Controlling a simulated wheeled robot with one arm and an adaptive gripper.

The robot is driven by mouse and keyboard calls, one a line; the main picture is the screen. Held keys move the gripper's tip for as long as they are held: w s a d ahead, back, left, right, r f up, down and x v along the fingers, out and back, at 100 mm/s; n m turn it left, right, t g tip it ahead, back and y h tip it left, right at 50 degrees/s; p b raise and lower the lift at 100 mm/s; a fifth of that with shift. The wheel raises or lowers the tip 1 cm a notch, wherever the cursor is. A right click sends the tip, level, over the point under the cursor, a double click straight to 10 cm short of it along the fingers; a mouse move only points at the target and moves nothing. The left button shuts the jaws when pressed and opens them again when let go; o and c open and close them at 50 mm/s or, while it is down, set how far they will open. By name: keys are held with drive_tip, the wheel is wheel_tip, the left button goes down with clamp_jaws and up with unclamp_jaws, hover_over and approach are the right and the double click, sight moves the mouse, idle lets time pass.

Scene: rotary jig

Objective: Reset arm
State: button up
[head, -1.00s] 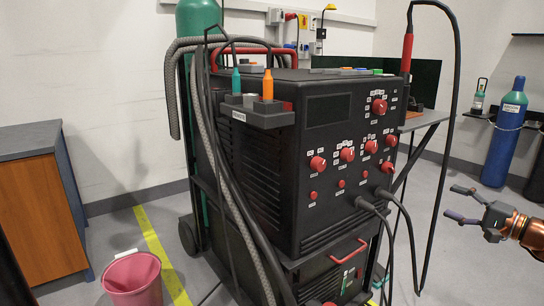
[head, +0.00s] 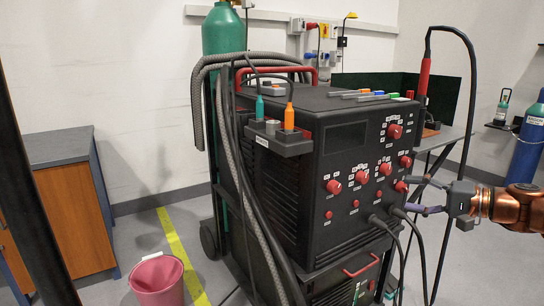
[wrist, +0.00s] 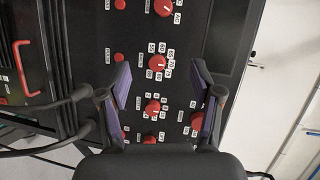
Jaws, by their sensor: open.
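My gripper (head: 424,195) is at the right in the head view, in front of the right part of the black machine's control panel. In the wrist view my gripper (wrist: 160,85) shows two parted fingers with purple pads, open, with nothing held between them. The black machine (head: 330,190) has several red knobs. One red knob (wrist: 153,107) shows between the fingers in the wrist view, and another red knob (wrist: 197,121) is partly hidden by a finger. I cannot tell whether the fingers touch the panel.
Cables (head: 388,222) hang from the panel's lower front. A torch with a red handle (head: 425,72) and looping cable stands behind my gripper. A pink bucket (head: 158,280) stands on the floor at left. A cabinet (head: 70,205) stands farther left.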

drive_tip(key=s+a+r+n+g+p, duration=0.2)
drive_tip(key=s+a+r+g+p, duration=0.15)
drive_tip(key=a, duration=0.45)
drive_tip(key=s+a+r+n+g+p, duration=0.25)
drive_tip(key=a+r+p, duration=0.2)
drive_tip(key=a, duration=0.35)
drive_tip(key=s+a+r+n+g+h+p, duration=0.2)
drive_tip(key=s+a+r+g+h+p, duration=0.15)
drive_tip(key=s+a+p, duration=0.55)
drive_tip(key=s+d+r+g+h+p, duration=0.1)
drive_tip(key=s+d+h+p, duration=0.3)
drive_tip(key=s+p, duration=0.3)
drive_tip(key=s+d+g+h+p, duration=0.1)
drive_tip(key=s+d+h+p, duration=0.4)
drive_tip(key=s, duration=1.1)
drive_tip(key=shift+r+p, duration=0.35)
drive_tip(key=shift+p, duration=0.9)
